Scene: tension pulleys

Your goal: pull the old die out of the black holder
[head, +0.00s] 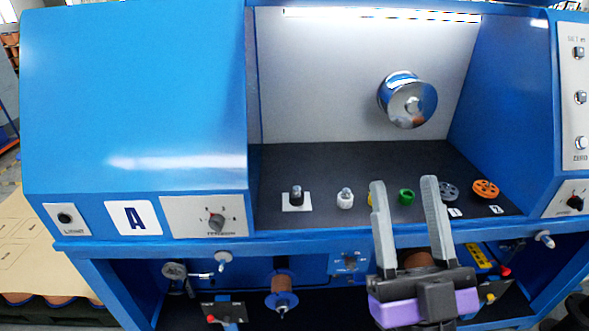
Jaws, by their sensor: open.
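The black holder (296,201) is a small dark upright piece on a white square at the left of the dark shelf. A small grey cap-like piece (297,189), seemingly the old die, shows at its top; how deep it sits I cannot tell. My gripper (403,184) is open, its two grey fingers pointing up and away in front of the shelf. It is to the right of the black holder and apart from it. Nothing shows held between the fingers.
A white holder with a grey top (345,199) stands right of the black one. A green ring (407,196), a grey wheel (448,191) and an orange wheel (485,190) lie farther right. A shiny pulley (408,100) juts from the back wall. Blue side walls bound the recess.

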